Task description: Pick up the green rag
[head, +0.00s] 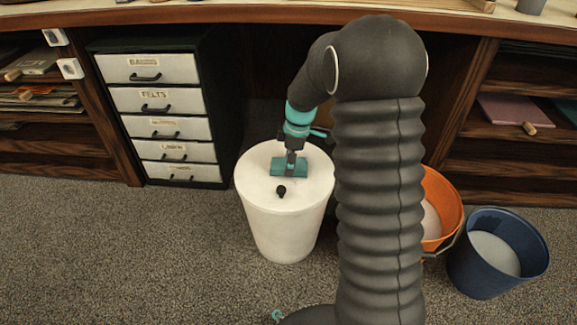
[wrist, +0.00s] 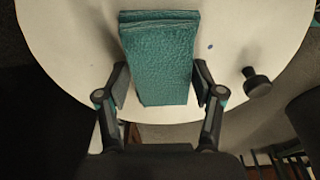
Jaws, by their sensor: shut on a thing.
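The green rag (head: 289,168) is a folded teal cloth on the white round top (head: 265,154) of a tub-like stand in the head view. In the wrist view the rag (wrist: 160,60) is a thick folded rectangle with a creased surface. My gripper (wrist: 160,88) has one finger on each side of the rag's near part and is shut on it. In the head view my gripper (head: 289,160) points down at the rag from above. I cannot tell whether the rag is clear of the white top.
A small black knob (head: 281,191) is on the white top near the rag; it also shows in the wrist view (wrist: 256,82). An orange bucket (head: 446,200) and a blue bucket (head: 520,235) stand right. A drawer unit (head: 160,125) stands left. Carpet in front is clear.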

